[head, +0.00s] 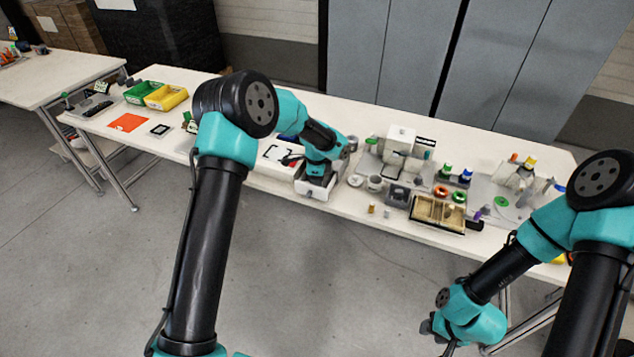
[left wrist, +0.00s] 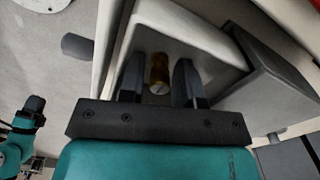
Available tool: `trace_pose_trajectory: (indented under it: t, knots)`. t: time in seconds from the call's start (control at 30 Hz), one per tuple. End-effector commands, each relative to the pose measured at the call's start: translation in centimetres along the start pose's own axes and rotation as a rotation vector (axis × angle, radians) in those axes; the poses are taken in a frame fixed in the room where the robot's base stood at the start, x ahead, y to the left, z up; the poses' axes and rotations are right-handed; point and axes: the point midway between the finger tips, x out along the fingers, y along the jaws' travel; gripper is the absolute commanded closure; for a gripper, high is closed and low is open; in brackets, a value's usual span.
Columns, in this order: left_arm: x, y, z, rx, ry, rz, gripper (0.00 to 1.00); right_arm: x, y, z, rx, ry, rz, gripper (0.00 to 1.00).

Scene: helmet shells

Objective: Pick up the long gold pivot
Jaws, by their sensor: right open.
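The long gold pivot (left wrist: 159,72) shows in the left wrist view as a short-looking gold cylinder inside a white open box (left wrist: 205,42). My left gripper (left wrist: 158,76) is open, with one dark finger on each side of the pivot and a narrow gap visible on both sides. In the head view my left gripper (head: 317,178) reaches down into the white box (head: 312,192) at the table's front edge, and the pivot is hidden there. My right gripper (head: 432,328) is open and empty, low in front of the table.
Right of the box, small gold parts (head: 371,208) lie on the white table (head: 345,205). A compartment tray (head: 438,213), a white machine (head: 398,142) and colored rings stand further right. Green (head: 141,92) and yellow (head: 166,97) bins stand at the far left.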

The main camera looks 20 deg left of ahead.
Motion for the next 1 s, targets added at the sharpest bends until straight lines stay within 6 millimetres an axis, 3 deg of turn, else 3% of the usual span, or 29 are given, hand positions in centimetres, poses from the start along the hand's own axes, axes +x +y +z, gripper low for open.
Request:
trace_pose_trajectory:
  t: [0.1,0.43,0.77,1.0]
  knots:
    - [0.0,0.0,0.0,0.0,0.0,0.0,0.7,0.0,0.0,0.0,0.0,0.0,0.0,0.57]
    - [0.0,0.0,0.0,0.0,0.0,0.0,1.0,0.0,0.0,0.0,0.0,0.0,0.0,0.57]
    - [-0.2,0.0,0.0,0.0,0.0,0.0,1.0,0.0,0.0,0.0,0.0,0.0,0.0,0.57]
    - [-2.8,-0.1,0.0,0.0,0.0,-0.003,1.0,0.0,0.0,0.0,0.0,0.0,0.0,0.57]
